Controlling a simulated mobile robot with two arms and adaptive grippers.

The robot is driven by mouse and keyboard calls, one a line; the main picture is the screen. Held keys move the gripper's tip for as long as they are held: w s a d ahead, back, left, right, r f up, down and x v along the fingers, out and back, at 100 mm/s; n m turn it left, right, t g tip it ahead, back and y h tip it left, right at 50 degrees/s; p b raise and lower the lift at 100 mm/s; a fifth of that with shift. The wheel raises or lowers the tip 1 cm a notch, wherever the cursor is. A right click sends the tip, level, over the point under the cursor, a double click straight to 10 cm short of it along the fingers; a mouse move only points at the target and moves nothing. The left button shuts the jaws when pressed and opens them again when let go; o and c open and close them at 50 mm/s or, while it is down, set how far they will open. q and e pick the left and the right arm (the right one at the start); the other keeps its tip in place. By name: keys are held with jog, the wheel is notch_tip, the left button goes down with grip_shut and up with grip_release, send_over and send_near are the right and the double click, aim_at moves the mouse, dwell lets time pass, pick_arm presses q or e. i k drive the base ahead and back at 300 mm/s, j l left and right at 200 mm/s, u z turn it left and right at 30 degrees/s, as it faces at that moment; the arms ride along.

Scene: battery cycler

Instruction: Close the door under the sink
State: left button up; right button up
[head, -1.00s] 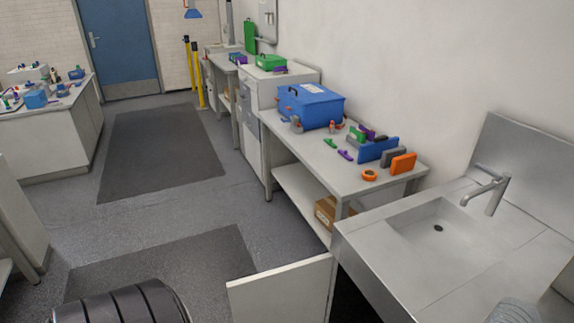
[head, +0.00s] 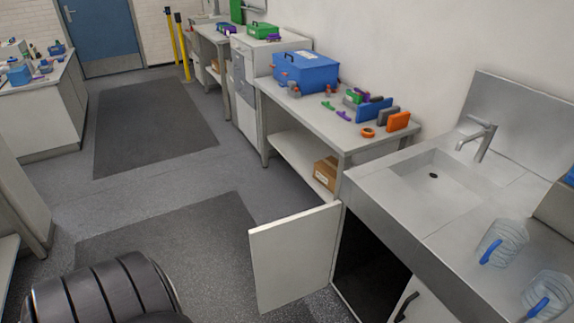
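The door under the sink (head: 294,257) is a white panel. It stands wide open, swung out to the left from the cabinet below the sink. The dark cabinet opening (head: 368,268) shows to its right. The sink (head: 432,178) is set in a grey metal counter with a tap (head: 478,138). A second white cabinet front (head: 424,306) with a dark handle is partly in view at the bottom edge. Neither of my grippers is in view.
A workbench (head: 316,128) with a blue toolbox (head: 306,73) and small coloured tools stands beyond the sink. Two clear jugs (head: 503,240) with blue handles stand on the counter. The floor left of the door is clear, with dark mats (head: 160,125).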

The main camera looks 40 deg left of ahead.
aim_at(292, 256)
jog(key=k+j+z, duration=0.1)
jog(key=z, duration=1.25)
jog(key=k+j, duration=0.2)
jog(key=j, duration=0.35)
jog(key=k+j, duration=0.15)
jog(key=j, duration=0.45)
jog(key=k+j, duration=0.2)
jog(key=j, duration=0.35)
jog(key=k+j+z, duration=0.1)
jog(key=j, duration=0.5)
jog(key=k+j, duration=0.3)
jog(key=j, duration=0.25)
jog(key=k+j, duration=0.2)
jog(key=j, duration=0.35)
jog(key=k+j, duration=0.2)
jog(key=j, duration=0.35)
jog(key=k+j+z, duration=0.1)
jog(key=j, duration=0.5)
jog(key=k, duration=0.1)
